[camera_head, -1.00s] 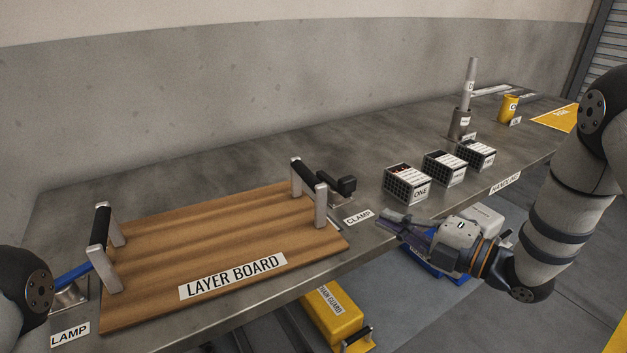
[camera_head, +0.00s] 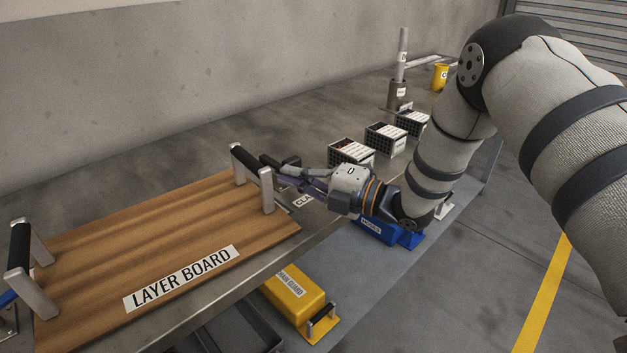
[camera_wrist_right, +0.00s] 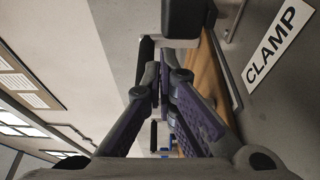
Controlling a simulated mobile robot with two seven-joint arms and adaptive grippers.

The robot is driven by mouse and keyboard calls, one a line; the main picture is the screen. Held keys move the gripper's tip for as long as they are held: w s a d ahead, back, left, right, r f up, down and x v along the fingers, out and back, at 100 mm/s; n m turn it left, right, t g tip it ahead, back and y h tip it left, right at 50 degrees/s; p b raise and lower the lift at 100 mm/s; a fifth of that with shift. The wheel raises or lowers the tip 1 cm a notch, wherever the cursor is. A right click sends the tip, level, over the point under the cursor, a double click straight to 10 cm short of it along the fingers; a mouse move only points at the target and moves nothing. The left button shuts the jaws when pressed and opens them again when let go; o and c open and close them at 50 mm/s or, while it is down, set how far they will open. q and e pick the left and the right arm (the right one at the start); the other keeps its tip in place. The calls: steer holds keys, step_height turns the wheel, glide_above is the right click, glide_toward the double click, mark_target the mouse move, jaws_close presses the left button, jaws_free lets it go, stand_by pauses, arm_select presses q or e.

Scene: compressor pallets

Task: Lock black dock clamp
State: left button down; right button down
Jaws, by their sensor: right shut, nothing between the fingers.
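The black dock clamp (camera_head: 291,161) sits at the right end of the layer board, partly hidden behind my right gripper in the head view. Its dark block (camera_wrist_right: 184,18) shows at the top of the right wrist view. My right gripper (camera_head: 283,176) is shut and empty, its fingertips close beside the clamp. I cannot tell whether they touch it. The fingers also show pressed together in the right wrist view (camera_wrist_right: 162,80). The CLAMP label (camera_wrist_right: 275,46) lies on the bench beside it. My left gripper is not in view.
The wooden layer board (camera_head: 120,250) has an upright handle (camera_head: 268,190) close to my right fingers. Black crates (camera_head: 350,153) stand further right along the bench. A blue clamp lever (camera_head: 7,298) shows at the left edge. A yellow chain guard (camera_head: 298,292) lies below the bench.

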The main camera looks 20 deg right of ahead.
steer(key=shift+x, duration=1.05)
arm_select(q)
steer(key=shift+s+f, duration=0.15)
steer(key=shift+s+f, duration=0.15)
arm_select(e)
steer(key=shift+d+n+g+y, duration=0.25)
steer(key=shift+n+g+y, duration=0.15)
